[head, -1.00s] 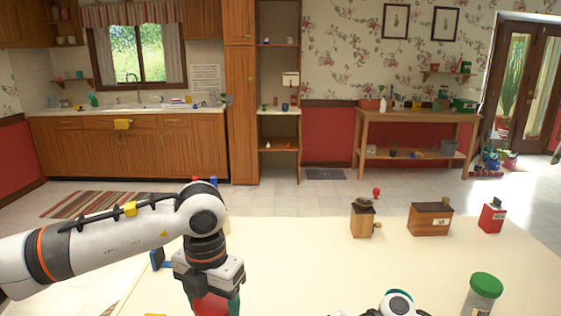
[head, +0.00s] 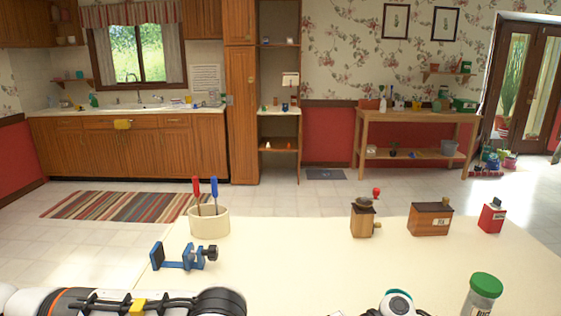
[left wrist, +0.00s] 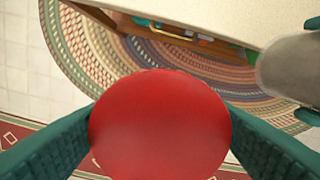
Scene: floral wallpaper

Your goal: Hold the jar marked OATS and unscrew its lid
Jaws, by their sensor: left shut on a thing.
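In the left wrist view my left gripper (left wrist: 162,110) is shut on a round red lid (left wrist: 160,130), with a green finger on each side. The lid hides whatever is below it, so I cannot tell whether a jar is under it. At the right edge a greyish rounded thing (left wrist: 285,68) sits between green fingertips of my right gripper (left wrist: 310,70); it is cut off, and I cannot tell if they grip it. No OATS label shows. In the head view both grippers are below the picture.
A green-lidded jar (head: 483,295) stands at the table's front right. A cream pot (head: 209,222) with red- and blue-handled tools and a blue clamp (head: 183,257) are at left. A wooden grinder (head: 362,219), wooden box (head: 430,219) and red tin (head: 491,218) line the back. The table's middle is clear.

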